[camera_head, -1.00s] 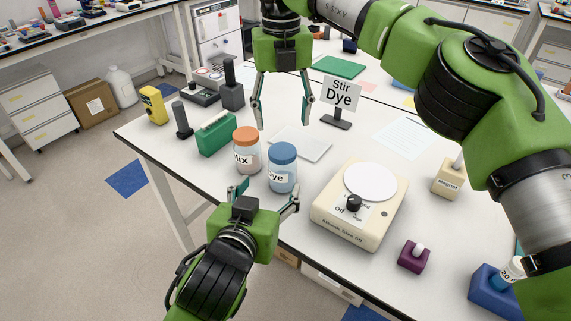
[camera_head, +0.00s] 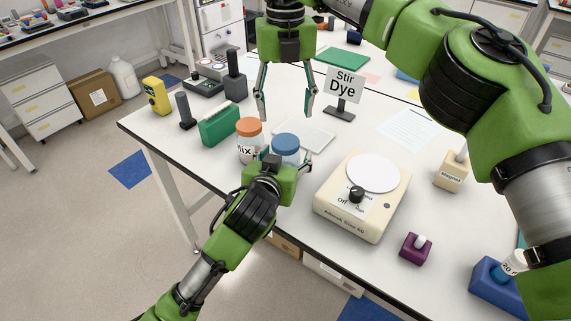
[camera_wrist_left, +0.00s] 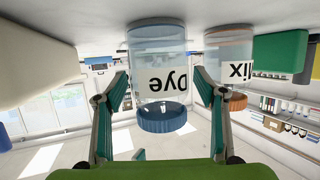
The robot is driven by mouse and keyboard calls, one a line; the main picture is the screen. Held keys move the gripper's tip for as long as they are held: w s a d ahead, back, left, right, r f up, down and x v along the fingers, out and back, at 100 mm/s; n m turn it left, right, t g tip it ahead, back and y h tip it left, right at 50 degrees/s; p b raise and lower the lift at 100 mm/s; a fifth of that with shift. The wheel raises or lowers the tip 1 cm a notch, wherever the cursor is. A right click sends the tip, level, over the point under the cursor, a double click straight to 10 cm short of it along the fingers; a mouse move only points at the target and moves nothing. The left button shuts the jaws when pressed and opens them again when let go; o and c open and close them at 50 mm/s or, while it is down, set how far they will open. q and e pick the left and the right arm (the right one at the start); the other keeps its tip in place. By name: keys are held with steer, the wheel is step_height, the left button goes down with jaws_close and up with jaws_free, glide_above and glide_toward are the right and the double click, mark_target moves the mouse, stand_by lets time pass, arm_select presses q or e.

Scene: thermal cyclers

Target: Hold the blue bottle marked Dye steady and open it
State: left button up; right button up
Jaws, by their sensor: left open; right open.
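The blue-capped Dye bottle (camera_head: 286,146) stands upright near the table's front edge, its cap on. My left gripper (camera_head: 279,160) is at the bottle's near side, open, and hides its lower part. In the left wrist view, which shows the scene upside down, the Dye bottle (camera_wrist_left: 158,75) is between the spread fingers of my left gripper (camera_wrist_left: 158,85). Whether either finger touches it I cannot tell. My right gripper (camera_head: 285,112) points down, open and empty, above the table behind the bottle. The orange-capped Mix bottle (camera_head: 249,132) stands just left of the Dye bottle.
A cream stirrer (camera_head: 345,222) with a white round plate is right of the bottle. A green rack (camera_head: 220,125) stands to the left. A "Stir Dye" sign (camera_head: 343,88) stands behind. A flat clear tray (camera_head: 305,136) lies behind the bottle.

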mark_target(285, 141)
arm_select(q)
jaws_close()
arm_select(e)
steer(key=m, duration=1)
steer(key=shift+m, duration=0.3)
steer(key=m, duration=1.1)
steer(key=shift+f+m, duration=0.4)
steer(key=shift+m, duration=0.1)
steer(key=shift+f, duration=3.6)
